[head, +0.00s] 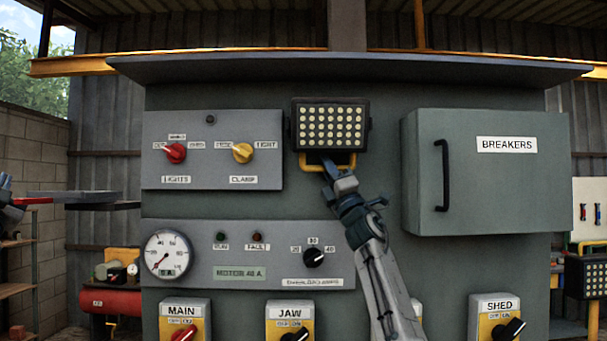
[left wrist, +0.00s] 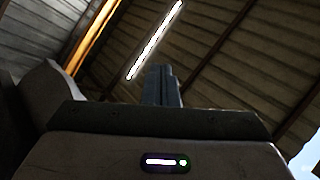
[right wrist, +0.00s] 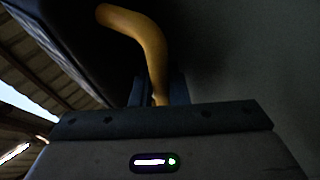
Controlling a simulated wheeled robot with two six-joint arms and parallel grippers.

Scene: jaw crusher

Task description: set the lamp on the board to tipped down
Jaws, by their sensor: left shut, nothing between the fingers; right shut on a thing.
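The lamp (head: 331,126) is a dark box with rows of pale yellow cells, mounted high on the board (head: 380,200). Its face looks roughly straight out in the head view; I cannot tell its exact tilt. A yellow handle (head: 345,160) hangs under it. My right gripper (head: 329,163) reaches up from below and is shut on this handle. The right wrist view shows the curved handle (right wrist: 150,45) running down between the fingers (right wrist: 160,92), beside the dark housing (right wrist: 60,35). My left gripper (head: 6,181) is at the far left edge, shut, empty, pointing at the roof (left wrist: 162,75).
A switch panel (head: 212,125) with red and yellow knobs is left of the lamp. A grey breaker box (head: 487,165) with a black handle stands out on the right. A gauge panel (head: 250,250) lies below, with MAIN (head: 183,312), JAW (head: 290,312) and SHED (head: 497,305) switches.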

